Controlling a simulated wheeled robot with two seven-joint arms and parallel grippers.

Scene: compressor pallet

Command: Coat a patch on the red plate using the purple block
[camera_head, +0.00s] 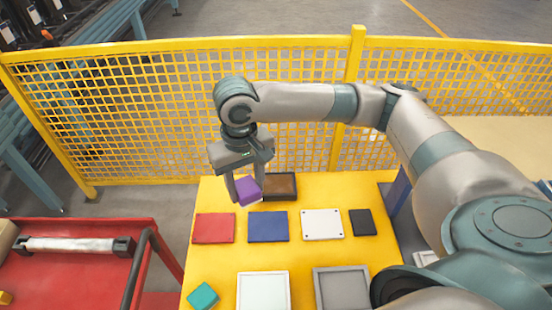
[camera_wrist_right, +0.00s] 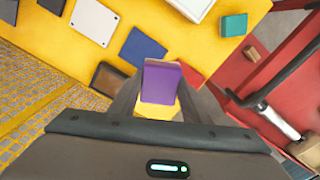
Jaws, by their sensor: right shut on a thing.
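The purple block (camera_head: 248,191) is held between the fingers of my right gripper (camera_head: 245,190), above the back left of the yellow table. It also shows between the fingers in the right wrist view (camera_wrist_right: 162,82). The red plate (camera_head: 214,228) lies flat on the table, below and to the left of the block in the head view. In the right wrist view the red plate (camera_wrist_right: 192,76) is partly hidden behind the block. My left gripper is not in view.
On the yellow table (camera_head: 225,258) lie a brown tray (camera_head: 281,199), blue plate (camera_head: 268,227), white plate (camera_head: 322,224), black plate (camera_head: 362,222), teal block (camera_head: 204,296), white tray (camera_head: 263,274) and grey tray (camera_head: 342,269). A yellow mesh fence (camera_head: 180,100) stands behind; a red cart (camera_head: 80,260) is at left.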

